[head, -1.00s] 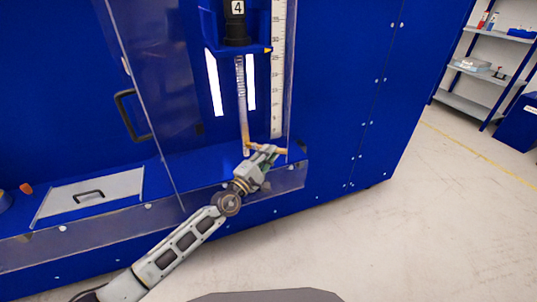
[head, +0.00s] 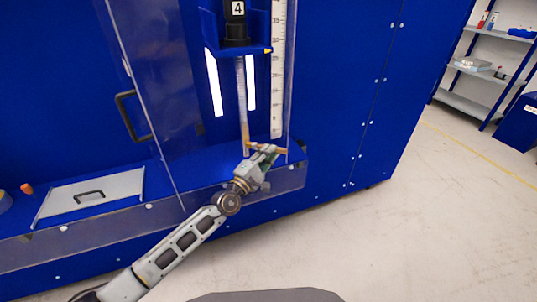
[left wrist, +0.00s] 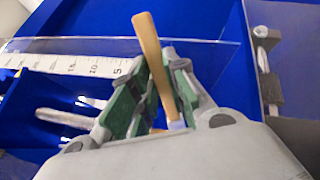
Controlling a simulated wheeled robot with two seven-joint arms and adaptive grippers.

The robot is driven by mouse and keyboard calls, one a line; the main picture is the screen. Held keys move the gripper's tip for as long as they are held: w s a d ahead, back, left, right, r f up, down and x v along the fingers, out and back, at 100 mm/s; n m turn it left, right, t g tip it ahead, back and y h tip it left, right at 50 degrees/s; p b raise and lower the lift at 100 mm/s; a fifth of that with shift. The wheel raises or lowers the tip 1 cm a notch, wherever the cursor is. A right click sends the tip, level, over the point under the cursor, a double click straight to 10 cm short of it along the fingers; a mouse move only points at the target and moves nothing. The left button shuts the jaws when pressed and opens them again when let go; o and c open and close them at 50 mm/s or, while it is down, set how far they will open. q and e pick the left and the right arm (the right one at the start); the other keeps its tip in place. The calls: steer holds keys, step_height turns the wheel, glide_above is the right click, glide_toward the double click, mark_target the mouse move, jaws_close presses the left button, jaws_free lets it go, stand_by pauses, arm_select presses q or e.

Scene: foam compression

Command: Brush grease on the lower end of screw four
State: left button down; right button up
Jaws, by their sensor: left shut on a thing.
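Screw four (head: 242,95) hangs upright below a black holder (head: 236,25) marked 4. Its lower part looks yellowish. My left gripper (head: 263,155) is shut on the brush (head: 281,150), beside the screw's lower end. The brush's head is at or very near the screw, but I cannot tell whether it touches. In the left wrist view the brush's wooden handle (left wrist: 150,55) stands up between the green-padded fingers (left wrist: 157,90). The brush's bristles are hidden there. A pale rod, seemingly the screw (left wrist: 68,118), lies left of the fingers. My right gripper is not in view.
A ruler (head: 277,70) stands right of the screw, and it also shows in the left wrist view (left wrist: 75,64). Clear panels (head: 165,100) and a low clear front edge (head: 290,178) bound the blue bay. A grey hatch (head: 110,190) lies left.

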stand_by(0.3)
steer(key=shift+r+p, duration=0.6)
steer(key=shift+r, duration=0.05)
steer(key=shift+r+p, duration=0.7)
steer(key=shift+p, duration=0.05)
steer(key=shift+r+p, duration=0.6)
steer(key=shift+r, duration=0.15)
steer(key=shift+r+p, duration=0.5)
steer(key=shift+p, duration=0.15)
